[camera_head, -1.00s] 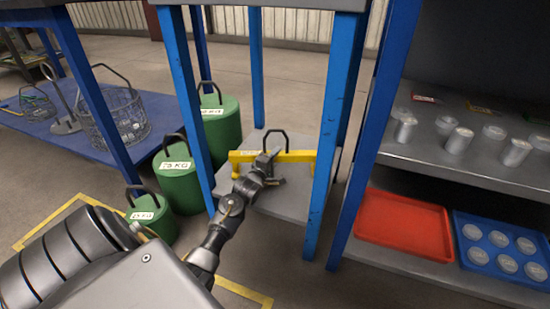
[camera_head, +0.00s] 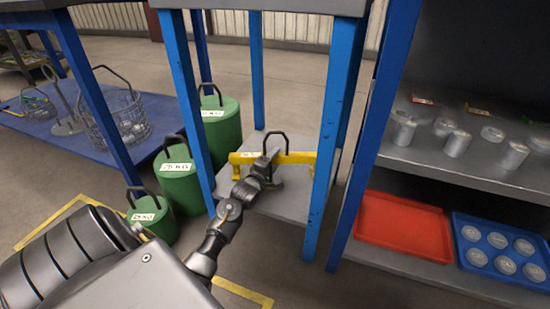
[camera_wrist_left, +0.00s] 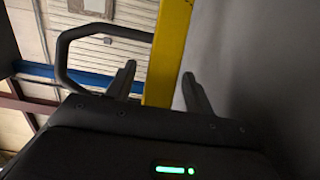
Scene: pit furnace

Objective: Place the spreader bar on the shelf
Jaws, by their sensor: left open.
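The spreader bar (camera_head: 299,158) is yellow, with downturned ends and a black loop handle (camera_head: 284,137) at its middle. It stands on the low grey shelf (camera_head: 290,205) between blue legs. My left gripper (camera_head: 268,160) is at the near side of the bar's middle and covers part of it. In the left wrist view the yellow bar (camera_wrist_left: 172,40) runs between the two spread fingers of the left gripper (camera_wrist_left: 159,74), with the handle (camera_wrist_left: 75,35) to the left. Contact with the bar cannot be told. My right gripper is not in view.
Green weights (camera_head: 180,180) with black handles stand left of the shelf. A wire basket (camera_head: 118,120) sits on a blue surface farther left. At right, a rack holds metal cylinders (camera_head: 457,143), a red tray (camera_head: 402,226) and a blue tray (camera_head: 458,222). Blue legs (camera_head: 335,140) flank my arm's space.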

